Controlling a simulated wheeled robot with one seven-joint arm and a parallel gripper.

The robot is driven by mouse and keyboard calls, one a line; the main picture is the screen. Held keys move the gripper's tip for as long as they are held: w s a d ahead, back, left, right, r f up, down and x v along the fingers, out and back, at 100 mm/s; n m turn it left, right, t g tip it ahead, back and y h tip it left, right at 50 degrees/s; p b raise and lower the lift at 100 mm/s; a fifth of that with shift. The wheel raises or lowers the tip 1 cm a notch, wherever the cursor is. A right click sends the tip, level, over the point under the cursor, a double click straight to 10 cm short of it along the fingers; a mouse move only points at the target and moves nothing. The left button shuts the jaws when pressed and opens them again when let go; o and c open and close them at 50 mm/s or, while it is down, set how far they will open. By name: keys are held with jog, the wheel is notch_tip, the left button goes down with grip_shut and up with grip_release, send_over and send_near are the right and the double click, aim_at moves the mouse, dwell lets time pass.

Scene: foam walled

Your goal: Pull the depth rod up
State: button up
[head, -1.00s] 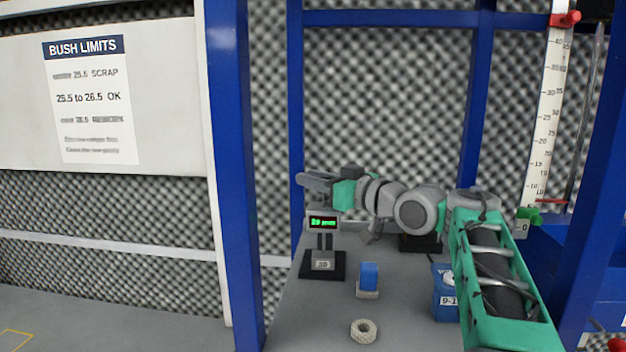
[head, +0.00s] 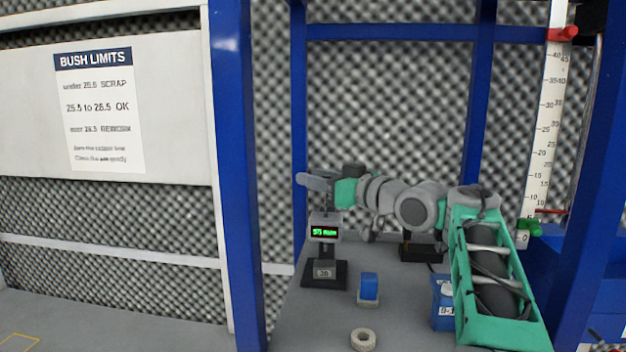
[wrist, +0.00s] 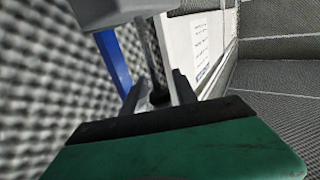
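The depth gauge (head: 324,252) stands on the bench on a black base, with a green-lit display (head: 324,232) whose digits are too blurred to read surely. A thin upright part, apparently the depth rod (head: 326,202), rises from the display to my gripper (head: 314,182), which points left just above it. In the wrist view my gripper's two fingers (wrist: 158,85) stand apart with a small dark piece (wrist: 158,97) between them. It may be the rod's top. I cannot tell whether the fingers touch it. The rod's upper end is hidden in the head view.
A blue block (head: 369,285) on a small pale base and a pale ring (head: 363,340) lie on the bench. A blue box (head: 442,302) is beside my arm. A tall scale (head: 545,120) stands right. Blue posts (head: 236,170) frame the bench.

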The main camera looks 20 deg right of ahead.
jog(key=shift+o, duration=0.7)
jog(key=shift+s+d+f, duration=0.1)
jog(key=shift+s+d, duration=0.1)
jog(key=shift+s, duration=0.05)
jog(key=b+v, duration=0.2)
jog(key=v, duration=0.4)
jog(key=shift+s+d+b, duration=0.15)
jog(key=shift+b, duration=0.15)
jog(key=shift+s+d, duration=0.15)
jog(key=shift+s, duration=0.2)
